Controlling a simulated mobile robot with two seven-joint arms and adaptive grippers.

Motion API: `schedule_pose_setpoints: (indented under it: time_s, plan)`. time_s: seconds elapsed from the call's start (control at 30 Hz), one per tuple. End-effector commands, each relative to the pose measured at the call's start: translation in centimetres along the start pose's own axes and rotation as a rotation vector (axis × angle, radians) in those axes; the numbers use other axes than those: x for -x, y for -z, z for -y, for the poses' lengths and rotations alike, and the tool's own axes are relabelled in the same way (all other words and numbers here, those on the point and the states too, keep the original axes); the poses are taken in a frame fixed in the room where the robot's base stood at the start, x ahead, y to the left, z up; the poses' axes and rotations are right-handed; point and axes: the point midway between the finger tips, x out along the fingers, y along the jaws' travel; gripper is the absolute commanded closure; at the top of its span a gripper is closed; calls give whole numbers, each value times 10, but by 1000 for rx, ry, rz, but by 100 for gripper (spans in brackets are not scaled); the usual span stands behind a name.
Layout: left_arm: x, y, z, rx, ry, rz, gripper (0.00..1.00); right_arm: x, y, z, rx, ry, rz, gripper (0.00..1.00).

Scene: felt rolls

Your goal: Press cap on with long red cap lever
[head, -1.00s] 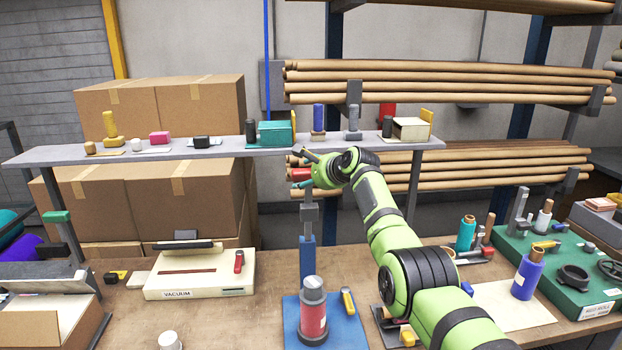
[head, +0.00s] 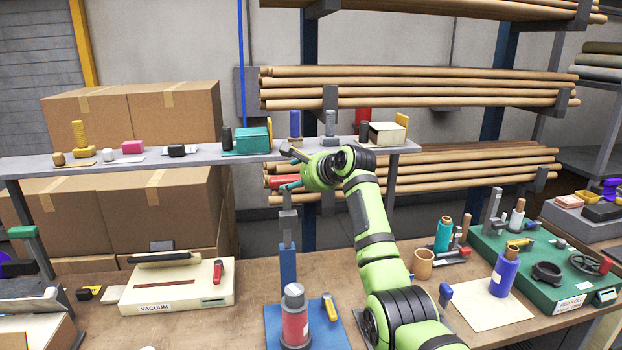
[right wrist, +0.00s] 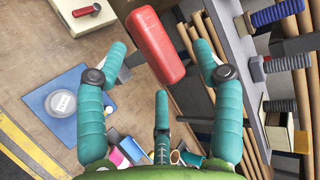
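The long red cap lever (head: 281,182) stands raised over the press column (head: 288,258). Its red handle (right wrist: 156,45) lies between and beyond the two front fingertips in the right wrist view, with gaps visible beside it. My right gripper (head: 296,170) has teal fingers and is open at the lever, not closed on it; the third finger (right wrist: 161,115) points up from below. Under the lever, a red tube (head: 295,325) with a grey cap (head: 293,293) stands upright on the blue mat (head: 275,320). Whether the cap is fully seated cannot be told. My left gripper is out of view.
A grey shelf (head: 200,160) with small items runs close behind my gripper. The vacuum box (head: 178,285) stands left of the mat. A brown cup (head: 423,263) and a blue roll (head: 504,273) are at the right, by the green machine (head: 545,265).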

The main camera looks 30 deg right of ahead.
Motion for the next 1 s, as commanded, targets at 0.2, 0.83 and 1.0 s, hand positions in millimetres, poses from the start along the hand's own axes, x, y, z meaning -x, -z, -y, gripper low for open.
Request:
schedule_pose_setpoints:
  time_s: [0.2,0.83,1.0]
  plan:
    - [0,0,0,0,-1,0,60,33,2,-3,1,-7,-1,33]
    - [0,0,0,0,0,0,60,57,2,-6,-1,-18,0,33]
    - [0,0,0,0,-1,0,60,56,2,-7,-1,-19,0,33]
